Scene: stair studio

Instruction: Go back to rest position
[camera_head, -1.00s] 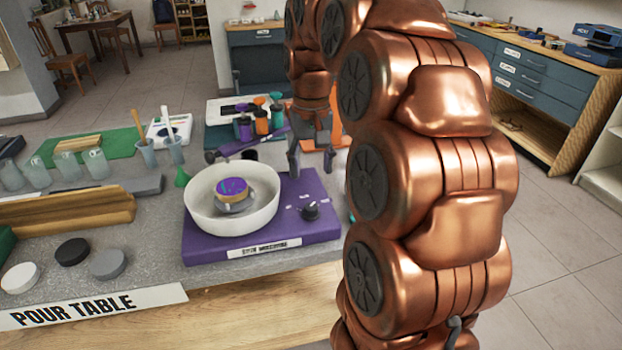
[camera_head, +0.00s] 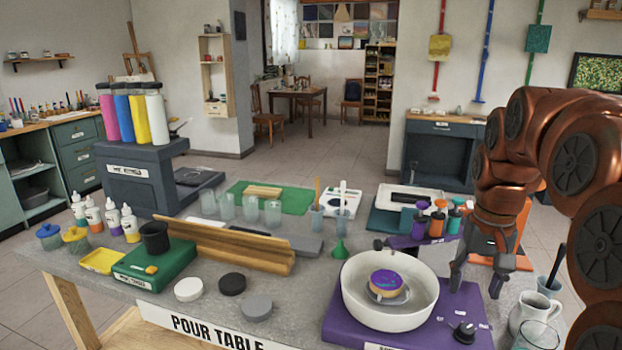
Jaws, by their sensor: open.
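My gripper (camera_head: 475,279) hangs at the end of my copper-coloured arm on the right side of the head view. Its fingers point down and are apart, with nothing seen between them. It is above the right back part of the purple machine base (camera_head: 473,300), to the right of the white round bowl (camera_head: 353,300). Whether the fingertips touch the base cannot be told.
A white jug (camera_head: 528,310) and a glass stand right of the base, near my arm. Bottles with coloured tops (camera_head: 437,222) stand behind the gripper. A wooden V-shaped rail (camera_head: 225,247), a green scale (camera_head: 150,265) and several paint bottles (camera_head: 156,115) occupy the left of the table.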

